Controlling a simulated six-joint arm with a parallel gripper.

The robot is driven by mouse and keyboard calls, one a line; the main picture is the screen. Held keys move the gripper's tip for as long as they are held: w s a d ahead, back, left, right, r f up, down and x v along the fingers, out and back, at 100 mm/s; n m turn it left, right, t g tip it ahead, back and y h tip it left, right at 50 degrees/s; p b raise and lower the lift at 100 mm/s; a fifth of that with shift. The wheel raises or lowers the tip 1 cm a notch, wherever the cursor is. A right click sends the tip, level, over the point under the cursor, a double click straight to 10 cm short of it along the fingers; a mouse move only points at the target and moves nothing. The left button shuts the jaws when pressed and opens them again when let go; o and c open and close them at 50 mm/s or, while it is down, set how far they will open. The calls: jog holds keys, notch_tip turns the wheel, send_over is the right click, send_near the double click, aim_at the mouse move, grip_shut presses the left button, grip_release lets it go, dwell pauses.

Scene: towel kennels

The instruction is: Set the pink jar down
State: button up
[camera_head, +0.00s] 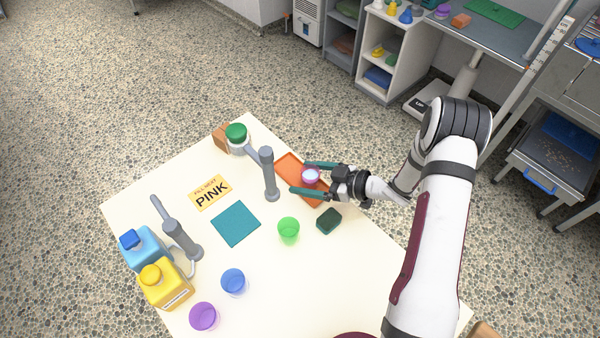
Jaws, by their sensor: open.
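The gripper hides part of the tray's right side. A yellow card (210,193) reading "PINK" lies on the table left of the tray.
A grey post (269,175) stands just left of the tray. A dark green sponge-like block (328,221) and a green cup (288,230) are below it. A teal mat (236,223), blue cup (233,282) and purple cup (204,316) lie farther left. The table's lower middle is clear.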

jog(key=v, duration=0.9)
jog(key=shift+w+d+r, duration=0.2)
jog(key=shift+w+r, duration=0.05)
jog(key=w+d+r+m+t+h, duration=0.3)
jog(key=w+d+r+h, duration=0.1)
jog(key=w+d+h, duration=0.15)
jog(key=s+d+r+m+h, duration=0.3)
jog(key=d+r+m+h, duration=0.4)
jog(key=r+m+h, duration=0.15)
jog(key=s+a+r+m+g+y, duration=0.1)
jog(key=s+a, duration=0.3)
jog(key=s, duration=0.5)
jog(key=s+a+r+m+g+y, duration=0.1)
jog(key=s+a+m+g, duration=0.3)
jog(key=s, duration=0.6)
jog(key=s+a+r+m+g+y, duration=0.1)
jog(key=s+a, duration=0.4)
jog(key=s, duration=0.5)
jog(key=shift+s+a+r+m+g, duration=0.2)
jog(key=shift+a+r+m+g, duration=0.15)
jog(key=shift+m+g, duration=0.6)
